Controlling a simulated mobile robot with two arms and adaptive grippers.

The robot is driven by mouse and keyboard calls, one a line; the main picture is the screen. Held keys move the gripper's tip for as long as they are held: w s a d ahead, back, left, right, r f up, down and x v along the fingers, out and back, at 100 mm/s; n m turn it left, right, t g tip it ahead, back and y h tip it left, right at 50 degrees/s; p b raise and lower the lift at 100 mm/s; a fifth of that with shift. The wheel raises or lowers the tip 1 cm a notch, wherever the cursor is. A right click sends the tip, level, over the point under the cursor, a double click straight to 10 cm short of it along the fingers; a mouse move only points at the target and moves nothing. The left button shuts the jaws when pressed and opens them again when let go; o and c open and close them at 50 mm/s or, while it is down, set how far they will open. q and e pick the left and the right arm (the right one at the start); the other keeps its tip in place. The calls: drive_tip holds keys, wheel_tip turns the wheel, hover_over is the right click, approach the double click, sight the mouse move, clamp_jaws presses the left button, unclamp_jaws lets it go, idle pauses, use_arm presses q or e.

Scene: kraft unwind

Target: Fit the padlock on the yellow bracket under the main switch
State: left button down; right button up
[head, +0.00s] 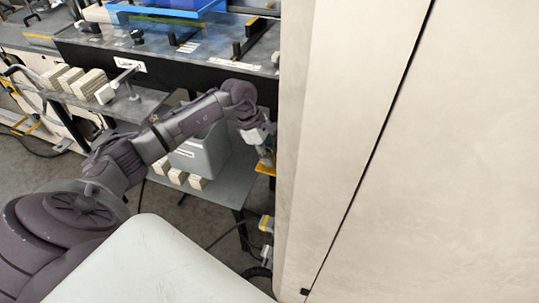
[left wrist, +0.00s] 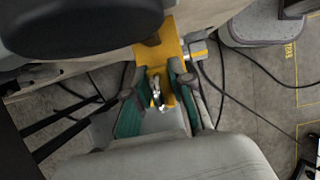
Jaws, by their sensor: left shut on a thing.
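The yellow bracket (left wrist: 172,38) sticks out from the cabinet side in the left wrist view. It also shows in the head view (head: 266,169) at the cabinet's left edge. My left gripper (left wrist: 159,106) is at the bracket's end, its green-padded fingers on either side of a small silvery metal piece, which looks like part of the padlock (left wrist: 157,93). The gripper is shut on it. The padlock's body is mostly hidden, and I cannot tell whether its shackle passes through the bracket. In the head view my left gripper (head: 266,150) is small and partly hidden. I cannot identify the main switch for certain.
The pale cabinet (head: 400,170) fills the right of the head view. A workbench (head: 180,55) with a lower shelf (head: 225,185) stands behind my left arm, holding a grey bin (head: 200,155) and pale blocks. A yellow-and-grey connector (head: 266,223) and cables are below the bracket.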

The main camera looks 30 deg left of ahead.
use_arm(q)
drive_tip(key=c, duration=0.9)
unclamp_jaws()
drive_tip(key=shift+c, duration=0.2)
drive_tip(key=v, duration=1.2)
